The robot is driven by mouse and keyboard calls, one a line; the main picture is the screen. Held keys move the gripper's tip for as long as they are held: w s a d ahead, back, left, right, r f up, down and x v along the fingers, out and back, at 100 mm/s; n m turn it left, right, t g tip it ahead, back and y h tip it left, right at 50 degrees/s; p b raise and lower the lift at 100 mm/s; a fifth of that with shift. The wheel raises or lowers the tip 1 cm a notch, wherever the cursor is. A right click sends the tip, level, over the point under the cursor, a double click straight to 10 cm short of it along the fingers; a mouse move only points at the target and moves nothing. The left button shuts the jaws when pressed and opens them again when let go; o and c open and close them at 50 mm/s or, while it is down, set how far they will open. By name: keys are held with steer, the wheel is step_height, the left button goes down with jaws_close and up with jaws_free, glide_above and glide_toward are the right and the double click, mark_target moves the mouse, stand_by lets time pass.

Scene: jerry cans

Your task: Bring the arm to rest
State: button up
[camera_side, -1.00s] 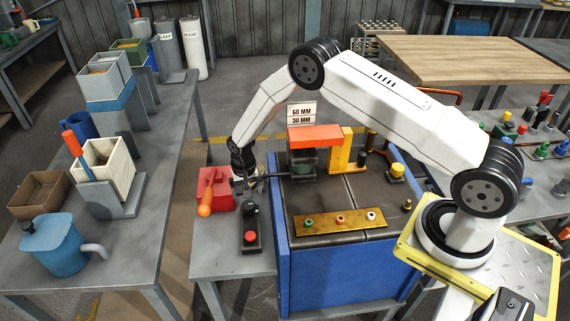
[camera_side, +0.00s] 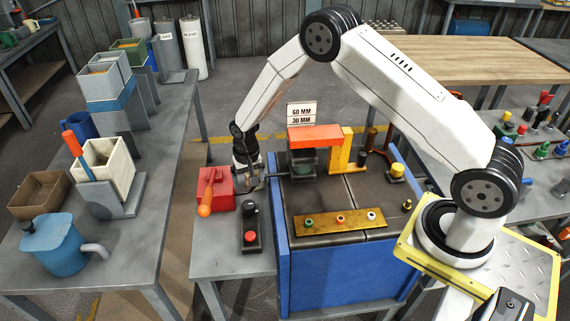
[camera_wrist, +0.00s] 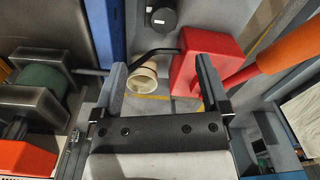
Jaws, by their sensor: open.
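My gripper (camera_side: 249,183) is at the left end of the blue-sided bench, close to the red box (camera_side: 216,188) with an orange handle. In the wrist view my gripper (camera_wrist: 162,80) has its two fingers apart. A cream ring-shaped part (camera_wrist: 142,79) and a dark bent lever (camera_wrist: 155,52) show between or beyond the fingers; nothing is clearly gripped. In the wrist view the red box (camera_wrist: 200,62) lies beside and partly behind the right finger. My arm is bent, with its elbow high above the bench.
The blue-sided bench (camera_side: 335,281) carries an orange-topped fixture (camera_side: 315,135) and a brass strip (camera_side: 340,222) with several coloured knobs. A black control box (camera_side: 250,232) with a red button stands in front of my gripper. A grey table (camera_side: 150,255) with bins and a blue jug is at left.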

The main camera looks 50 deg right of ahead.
steer(key=s+r+n+t, duration=0.1)
steer(key=s+r+n, duration=0.2)
steer(key=s+r, duration=0.85)
steer(key=s+r+n, duration=0.1)
steer(key=s+r, duration=0.2)
steer(key=s, duration=0.2)
steer(key=s+r+n+t, duration=0.1)
steer(key=s+r, duration=0.2)
steer(key=s, duration=0.3)
steer(key=shift+r+n, duration=0.15)
steer(key=shift+n, duration=0.25)
